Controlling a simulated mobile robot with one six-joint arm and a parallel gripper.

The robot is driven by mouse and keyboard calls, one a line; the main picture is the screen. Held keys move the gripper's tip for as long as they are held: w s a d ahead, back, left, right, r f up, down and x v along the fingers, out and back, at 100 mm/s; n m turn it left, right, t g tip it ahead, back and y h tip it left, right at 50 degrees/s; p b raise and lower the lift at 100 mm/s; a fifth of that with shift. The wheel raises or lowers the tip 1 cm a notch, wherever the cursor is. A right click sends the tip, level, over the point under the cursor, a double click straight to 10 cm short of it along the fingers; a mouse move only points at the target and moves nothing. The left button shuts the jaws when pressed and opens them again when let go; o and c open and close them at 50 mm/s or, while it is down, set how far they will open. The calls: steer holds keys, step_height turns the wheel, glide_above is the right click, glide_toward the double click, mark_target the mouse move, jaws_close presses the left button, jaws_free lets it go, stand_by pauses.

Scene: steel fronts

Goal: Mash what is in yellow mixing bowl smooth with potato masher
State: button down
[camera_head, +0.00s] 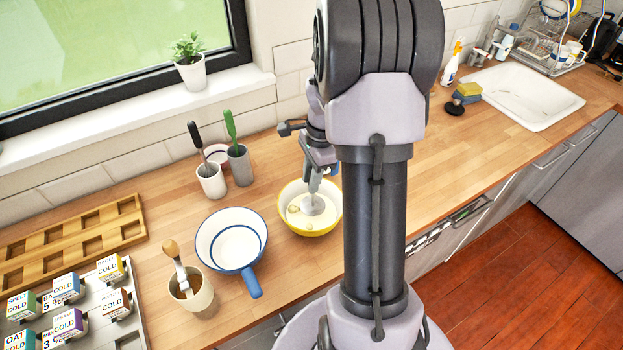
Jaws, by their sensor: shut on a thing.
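The yellow mixing bowl (291,222) stands on the wooden counter, left of my arm. It holds a pale, creamy mass with a few lumps showing at the left and front. My gripper (318,170) is above the bowl, shut on the potato masher (313,203). The masher points down, and its head sits in the pale contents near the middle of the bowl. My arm stands in front of the counter to the right of the bowl, and the masher's upper end is partly hidden by my gripper.
A white pan with blue rim and handle (231,241) stands close left of the bowl. A beige cup (193,296) holds a brush-like tool. Two utensil crocks (211,182) stand behind. A tray of small boxes (122,329) is at the left.

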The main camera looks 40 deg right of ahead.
steer(key=shift+a, duration=0.9)
steer(key=shift+f, duration=0.1)
steer(key=shift+f+b, duration=1.5)
steer(key=shift+f, duration=0.25)
steer(key=shift+w+r, duration=0.1)
steer(key=shift+r, duration=0.05)
step_height(320, 180, up, 4)
steer(key=shift+f, duration=0.25)
